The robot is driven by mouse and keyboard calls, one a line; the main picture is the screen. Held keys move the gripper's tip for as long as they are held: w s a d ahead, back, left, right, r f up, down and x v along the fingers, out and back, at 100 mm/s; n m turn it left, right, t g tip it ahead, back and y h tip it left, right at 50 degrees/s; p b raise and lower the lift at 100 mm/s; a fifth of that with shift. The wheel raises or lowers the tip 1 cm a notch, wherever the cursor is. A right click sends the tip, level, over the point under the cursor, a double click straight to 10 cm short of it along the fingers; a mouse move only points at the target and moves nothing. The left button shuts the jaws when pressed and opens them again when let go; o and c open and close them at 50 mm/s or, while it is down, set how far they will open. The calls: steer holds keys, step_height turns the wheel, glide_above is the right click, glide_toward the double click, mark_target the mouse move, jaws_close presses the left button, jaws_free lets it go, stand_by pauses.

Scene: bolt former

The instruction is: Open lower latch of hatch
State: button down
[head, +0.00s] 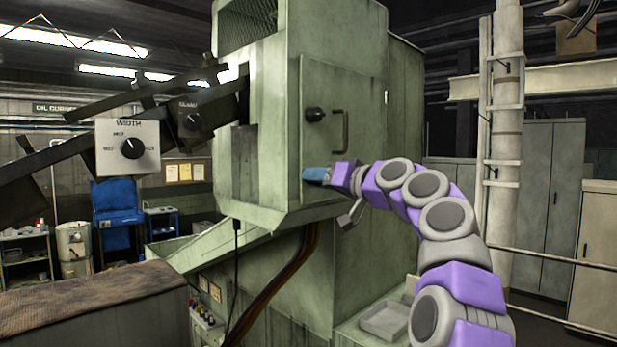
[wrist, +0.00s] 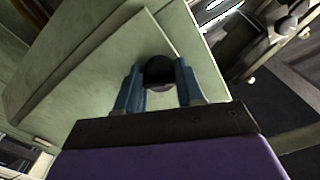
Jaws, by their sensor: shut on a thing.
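The hatch (head: 346,150) is a green panel on the side of the machine, with a bar handle (head: 345,131) on its right part. The upper latch (head: 314,114) is a dark round knob at the hatch's left edge. My gripper (head: 316,175) is at the hatch's lower left, below the upper latch. In the wrist view my gripper's two blue fingers (wrist: 159,86) are on either side of the lower latch, a dark round knob (wrist: 159,70), and are shut on it. In the head view the fingers hide the lower latch. The hatch looks closed.
The green machine body (head: 262,150) surrounds the hatch, with a sloped ledge (head: 290,216) below it. A grey tray (head: 384,320) lies at the machine's base. A pale column (head: 507,150) and grey cabinets (head: 545,200) stand to the right.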

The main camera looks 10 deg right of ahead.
steer(key=shift+s+r+m, duration=0.1)
steer(key=shift+m, duration=0.4)
steer(key=shift+m+p, duration=2.6)
steer(key=shift+p, duration=0.25)
steer(key=c, duration=0.5)
jaws_free()
steer(key=shift+d, duration=0.2)
steer(key=b+v, duration=0.2)
steer(key=v, duration=0.6)
steer(key=shift+b, duration=0.3)
